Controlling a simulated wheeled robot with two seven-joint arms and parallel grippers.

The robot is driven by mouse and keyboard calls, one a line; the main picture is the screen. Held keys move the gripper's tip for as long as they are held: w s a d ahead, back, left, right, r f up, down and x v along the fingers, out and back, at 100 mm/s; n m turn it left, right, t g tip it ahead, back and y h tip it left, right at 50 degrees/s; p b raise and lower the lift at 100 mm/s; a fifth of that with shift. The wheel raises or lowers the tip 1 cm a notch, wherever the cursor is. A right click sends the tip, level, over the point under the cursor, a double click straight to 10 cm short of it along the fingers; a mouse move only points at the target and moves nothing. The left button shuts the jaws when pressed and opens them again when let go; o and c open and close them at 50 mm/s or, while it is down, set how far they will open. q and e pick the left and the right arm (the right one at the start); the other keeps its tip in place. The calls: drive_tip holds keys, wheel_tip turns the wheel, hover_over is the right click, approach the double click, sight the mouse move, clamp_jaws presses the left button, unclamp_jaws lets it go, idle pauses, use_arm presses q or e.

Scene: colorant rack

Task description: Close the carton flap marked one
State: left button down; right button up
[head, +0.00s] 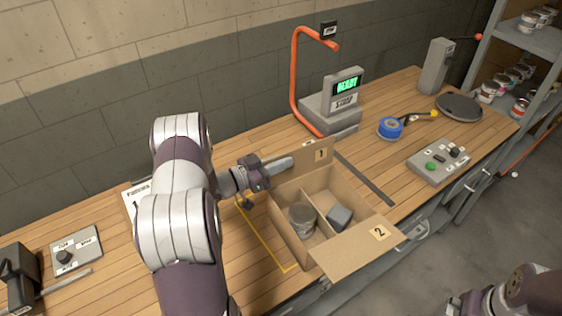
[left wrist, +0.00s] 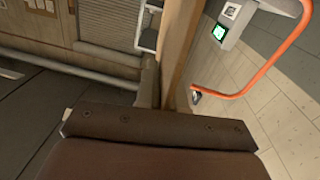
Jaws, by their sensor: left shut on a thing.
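The open carton (head: 290,255) stands on the bench, its inside split by a divider. The flap marked one (head: 321,156) stands up at its back edge. The flap marked two (head: 372,246) is folded outward at the front right. My left gripper (head: 276,168) is shut on flap one near its left end and covers part of it. In the left wrist view a brown board (left wrist: 180,55), seen edge-on, rises from the gripper. A round tin (head: 302,220) and a grey block (head: 340,217) are in the carton. Part of my right arm shows at bottom right; its jaws are not clear.
Behind the carton stands an orange-armed machine (head: 330,105) with a green display. Blue tape (head: 390,127), a button box (head: 440,160) and a dark round plate (head: 459,107) lie to the right. A knob box (head: 75,251) is at left. Yellow lines mark the bench beside the carton.

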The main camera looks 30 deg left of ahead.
idle(0.9)
use_arm(q)
drive_tip(key=c, duration=1.3)
unclamp_jaws()
drive_tip(key=shift+b+v, duration=1.7)
drive_tip(key=shift+v, duration=4.7)
